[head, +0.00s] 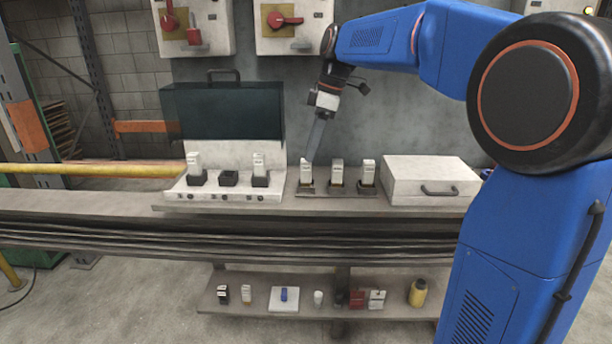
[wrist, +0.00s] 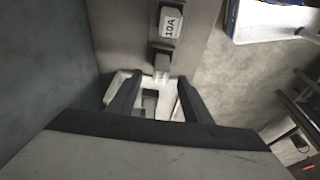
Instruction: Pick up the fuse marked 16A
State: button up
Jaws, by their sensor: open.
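No 16A marking is legible. My gripper (head: 311,158) points down at the left fuse's top. Its open fingers (wrist: 157,80) show in the wrist view, with the nearer fuse by their tips; I cannot tell whether they touch it.
Left of the rack is a white base (head: 225,196) with two more fuses and an empty-looking middle socket. A white box (head: 430,180) stands to the right. Small items lie on the lower shelf (head: 330,308).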

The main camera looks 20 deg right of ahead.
aim_at(306, 175)
jog(key=x, duration=0.4)
jog(key=shift+s+a+f, duration=0.1)
jog(key=shift+f, duration=0.35)
grip_shut()
